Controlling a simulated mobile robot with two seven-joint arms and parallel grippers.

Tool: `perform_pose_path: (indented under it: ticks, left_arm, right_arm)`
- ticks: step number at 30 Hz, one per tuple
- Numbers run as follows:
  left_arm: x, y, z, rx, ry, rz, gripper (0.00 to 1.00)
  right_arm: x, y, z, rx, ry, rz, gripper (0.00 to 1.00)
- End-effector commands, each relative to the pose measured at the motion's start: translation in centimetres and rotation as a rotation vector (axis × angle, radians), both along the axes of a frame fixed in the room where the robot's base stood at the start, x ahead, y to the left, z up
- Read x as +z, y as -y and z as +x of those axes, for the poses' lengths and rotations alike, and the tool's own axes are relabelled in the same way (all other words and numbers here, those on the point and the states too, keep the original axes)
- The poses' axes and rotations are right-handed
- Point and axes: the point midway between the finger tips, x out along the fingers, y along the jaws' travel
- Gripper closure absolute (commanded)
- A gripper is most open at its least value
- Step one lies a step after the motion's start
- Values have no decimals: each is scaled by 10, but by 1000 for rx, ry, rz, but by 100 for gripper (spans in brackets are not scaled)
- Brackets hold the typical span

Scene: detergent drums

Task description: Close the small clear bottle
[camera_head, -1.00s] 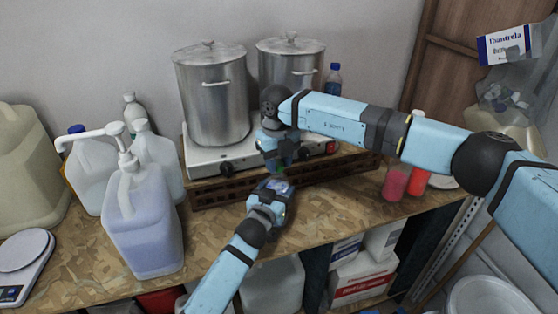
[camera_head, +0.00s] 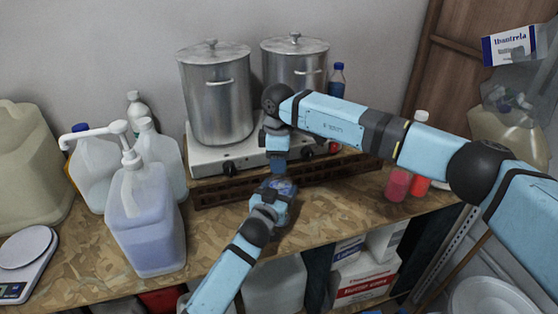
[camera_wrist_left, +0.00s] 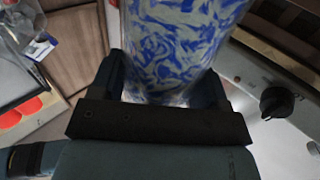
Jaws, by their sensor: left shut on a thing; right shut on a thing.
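The small clear bottle (camera_wrist_left: 185,45) fills the upper middle of the left wrist view, with a blue and white swirled look. My left gripper (camera_head: 277,188) is shut around its body. In the head view the gripper mostly hides the bottle; a bluish bit shows between the fingers. My right gripper (camera_head: 278,166) points down just above the left one, close over the bottle's top. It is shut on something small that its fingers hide. I cannot tell whether that thing touches the bottle's mouth.
Two steel pots (camera_head: 216,95) stand on a white stove (camera_head: 205,152) behind the grippers. A pump jug (camera_head: 147,225) and other jugs stand left, with a scale (camera_head: 25,255) at the far left. Red-filled bottles (camera_head: 397,184) stand right. The board table (camera_head: 215,235) is clear in front.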

Motion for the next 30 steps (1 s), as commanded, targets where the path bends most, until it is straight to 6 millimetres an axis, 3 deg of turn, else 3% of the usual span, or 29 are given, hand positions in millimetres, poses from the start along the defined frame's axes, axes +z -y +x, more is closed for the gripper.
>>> perform_pose_path:
  ticks: [6, 15, 28, 29, 30]
  left_arm:
    - [-2, 0, 0, 0, -3, 1, 97]
    - [-2, 2, -1, -3, -4, 4, 97]
    - [-3, 1, 0, 0, -5, 3, 97]
    - [-3, 0, 0, 0, -5, 3, 97]
    - [-3, 0, 0, 1, -5, 3, 97]
  right_arm:
    - [2, -10, -1, -269, 4, 11, 87]
    - [4, -11, -1, -466, 3, 18, 86]
    - [2, -3, 1, -529, -1, 4, 87]
    - [2, -3, 1, -529, -1, 4, 64]
    - [2, -2, 1, -529, -1, 4, 54]
